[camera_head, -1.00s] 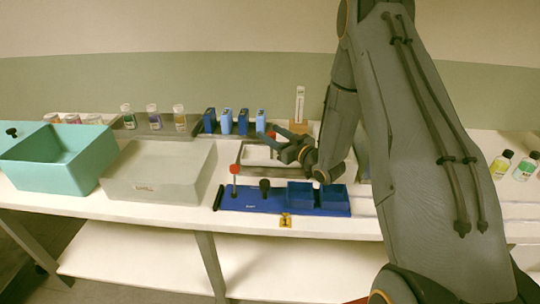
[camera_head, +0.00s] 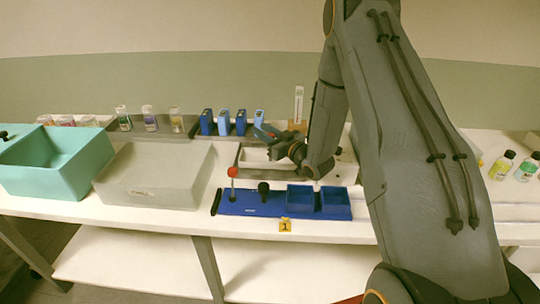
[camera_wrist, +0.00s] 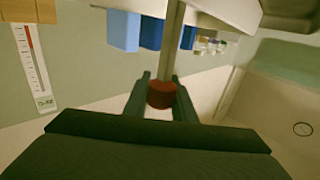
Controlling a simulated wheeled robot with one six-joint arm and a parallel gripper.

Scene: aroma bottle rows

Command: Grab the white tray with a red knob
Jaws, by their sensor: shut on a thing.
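The white tray (camera_head: 254,156) with a dark rim sits on the table behind the blue tray, partly hidden by my arm. In the wrist view, the red knob (camera_wrist: 161,95) shows between my two fingertips at the end of a grey bar. My gripper (camera_head: 262,134) is over the tray's back left part in the head view. It also shows in the wrist view (camera_wrist: 161,88), shut on the red knob. The knob on this tray cannot be made out in the head view.
A blue tray (camera_head: 250,208) in front carries a red ball on a rod (camera_head: 232,172) and a black knob. A grey box (camera_head: 150,175) and a teal bin (camera_head: 60,160) stand left. Blue boxes (camera_head: 223,122) and bottles line the back. More bottles (camera_head: 502,165) stand right.

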